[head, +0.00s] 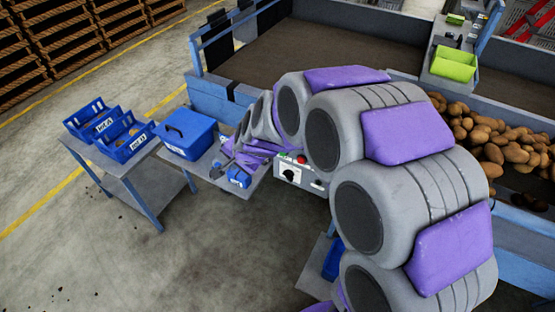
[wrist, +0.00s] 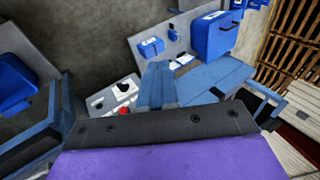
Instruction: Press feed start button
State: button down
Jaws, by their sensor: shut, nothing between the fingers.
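The grey control box (head: 306,182) sits beside the grader frame, partly behind my arm in the head view. It carries a red button (head: 301,160), a small green button (head: 283,154) and a black knob (head: 288,175). The wrist view also shows the box (wrist: 112,92) left of centre, with the red button (wrist: 124,112) near my gripper's dark edge. The green button cannot be made out there, and labels are too small to read. My gripper (head: 224,168) is shut and empty, left of the box over the small side table, apart from the buttons.
A blue lidded box (head: 187,133) and small blue items stand on the side table (head: 249,184). Blue bins (head: 128,148) stand on another table to the left. The grader's blue frame (head: 215,97) rises behind, with potatoes (head: 490,135) at right. The floor at left is open.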

aim_at(281, 155)
jog(key=w+a+f+m+t+h, duration=0.25)
jog(key=w+f+m, duration=0.25)
jog(key=w+f, duration=0.25)
jog(key=w+a+f+m+t+h, duration=0.1)
jog(key=w+a+f+m+t, duration=0.25)
jog(key=w+f, duration=0.4)
jog(key=s+d+f+m+t+h+p, duration=0.1)
jog(key=s+d+f+m+t+h, duration=0.2)
jog(key=d+f+m+h, duration=0.6)
notch_tip(281, 155, down, 3)
jog(key=d+t+h, duration=0.1)
jog(key=d, duration=0.2)
jog(key=shift+s+h, duration=0.35)
jog(key=shift+r, duration=0.1)
jog(key=b+x, duration=0.1)
jog(key=x, duration=1.3)
jog(key=shift+a+b, duration=0.1)
jog(key=shift+b, duration=0.2)
